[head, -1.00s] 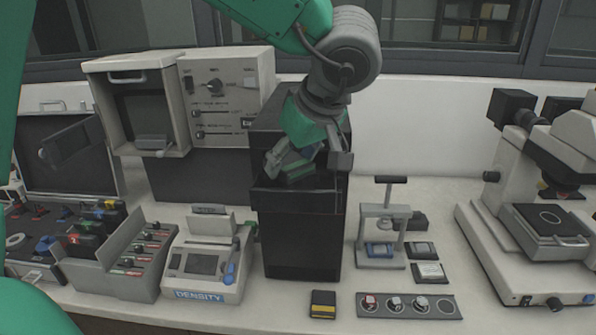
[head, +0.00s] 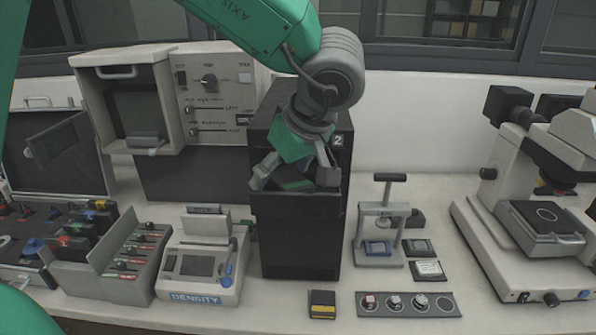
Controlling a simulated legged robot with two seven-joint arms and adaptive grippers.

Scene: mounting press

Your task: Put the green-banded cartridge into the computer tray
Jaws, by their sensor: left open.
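The black computer tower (head: 300,240) stands mid-bench, its tray (head: 298,205) at the front top. A dark cartridge with a green band (head: 295,185) shows at the tray, between the fingers of my left gripper (head: 294,180). The gripper points down from above, with its fingers apart on either side of the cartridge. The fingers and tray edge partly hide the cartridge, so I cannot tell how fully it sits in the tray. My right gripper is not in view.
Left of the tower are a density meter (head: 204,270) and a grey rack (head: 104,277) with several cartridges. To the right are a small hand press (head: 381,230), a strip of round pieces (head: 407,305) and a microscope (head: 535,210). A yellow-banded cartridge (head: 322,304) lies in front.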

